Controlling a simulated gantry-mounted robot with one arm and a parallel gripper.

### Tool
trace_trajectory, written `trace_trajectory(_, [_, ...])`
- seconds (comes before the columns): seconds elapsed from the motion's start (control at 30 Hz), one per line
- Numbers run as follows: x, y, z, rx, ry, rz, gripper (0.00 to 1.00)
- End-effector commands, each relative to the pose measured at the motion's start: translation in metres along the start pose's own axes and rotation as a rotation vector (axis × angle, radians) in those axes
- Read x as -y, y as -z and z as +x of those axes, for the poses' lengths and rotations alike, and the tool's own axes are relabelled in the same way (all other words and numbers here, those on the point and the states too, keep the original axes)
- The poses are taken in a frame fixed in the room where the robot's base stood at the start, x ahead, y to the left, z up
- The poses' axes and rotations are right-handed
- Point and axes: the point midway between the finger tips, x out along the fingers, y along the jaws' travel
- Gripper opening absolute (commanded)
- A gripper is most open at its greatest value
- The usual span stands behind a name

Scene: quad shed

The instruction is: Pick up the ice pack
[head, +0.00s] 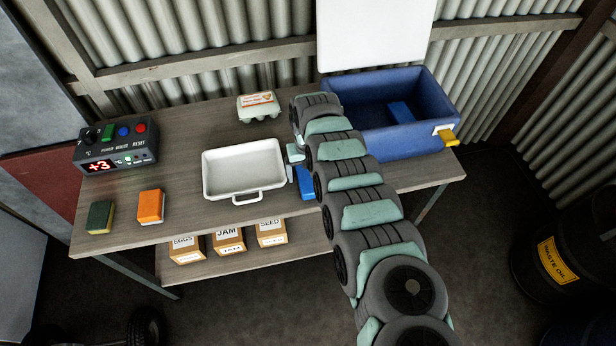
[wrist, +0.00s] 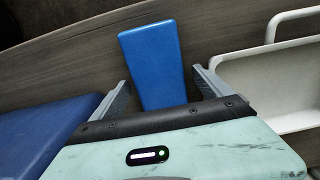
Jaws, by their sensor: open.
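A flat blue ice pack (head: 306,186) lies on the table between the white tray and the cooler, partly hidden by my arm in the head view. In the wrist view the blue ice pack (wrist: 155,62) shows between the two fingers of my gripper (wrist: 163,80), its lower end hidden by the gripper body. The fingers are apart, with a gap on each side of the pack. In the head view my gripper (head: 294,160) is mostly hidden by my arm. A second blue pack (head: 402,112) is inside the open blue cooler (head: 374,140).
The white tray (head: 212,187) is close left of the pack; it also shows in the wrist view (wrist: 297,122). Boxes sit below.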

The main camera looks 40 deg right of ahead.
Motion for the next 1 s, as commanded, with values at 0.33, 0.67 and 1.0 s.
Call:
trace_trajectory(0.33, [-0.0004,-0.0002,0.0029,0.000,0.000,0.000,0.81])
trace_trajectory(0.67, [-0.0003,-0.0004,0.0031,0.001,0.000,0.000,0.54])
trace_trajectory(1.0, [-0.0003,-0.0006,0.0033,0.002,0.000,0.000,0.26])
